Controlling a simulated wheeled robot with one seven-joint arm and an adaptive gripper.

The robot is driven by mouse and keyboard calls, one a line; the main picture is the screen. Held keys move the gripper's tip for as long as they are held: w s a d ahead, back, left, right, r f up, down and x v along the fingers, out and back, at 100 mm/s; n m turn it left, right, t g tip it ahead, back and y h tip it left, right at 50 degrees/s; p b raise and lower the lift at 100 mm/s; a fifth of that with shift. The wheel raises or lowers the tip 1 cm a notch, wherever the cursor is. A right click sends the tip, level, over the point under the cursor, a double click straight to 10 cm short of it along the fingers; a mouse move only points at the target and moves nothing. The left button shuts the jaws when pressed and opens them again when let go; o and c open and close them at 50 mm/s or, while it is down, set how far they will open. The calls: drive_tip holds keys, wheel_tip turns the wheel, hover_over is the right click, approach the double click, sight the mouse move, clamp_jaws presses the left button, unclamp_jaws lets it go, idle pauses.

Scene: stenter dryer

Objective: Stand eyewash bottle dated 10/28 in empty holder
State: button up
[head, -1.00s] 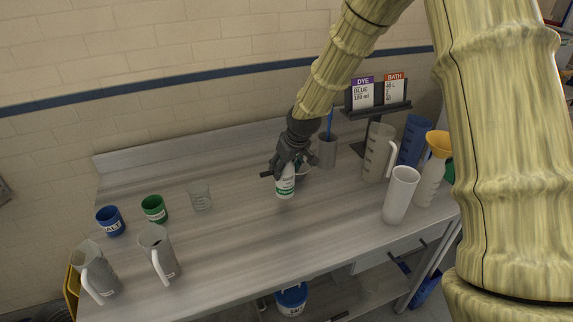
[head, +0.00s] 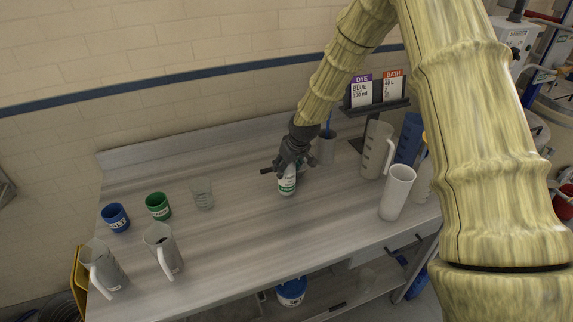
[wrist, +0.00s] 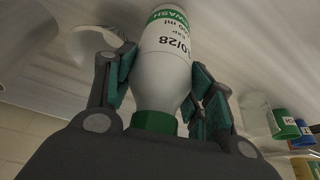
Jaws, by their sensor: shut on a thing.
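The eyewash bottle (head: 287,184) is white with a green label band and green cap. In the wrist view its label (wrist: 172,40) shows "WASH" and "10/28", upside down. My gripper (head: 287,165) is shut on the bottle near its cap end, and the fingers show on both sides of it in the wrist view (wrist: 160,88). In the head view the bottle is roughly upright over the grey bench; I cannot tell whether its base touches the bench. I cannot make out an empty holder in these views.
A blue cup (head: 116,218), a green cup (head: 158,206) and a clear beaker (head: 203,194) stand left on the bench. Two jugs (head: 163,252) (head: 102,270) stand at the front left. A white cylinder (head: 397,192) and a large jug (head: 376,150) stand right. The bench middle is clear.

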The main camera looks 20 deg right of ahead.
drive_tip(key=o, duration=1.5)
drive_tip(key=shift+c, duration=0.2)
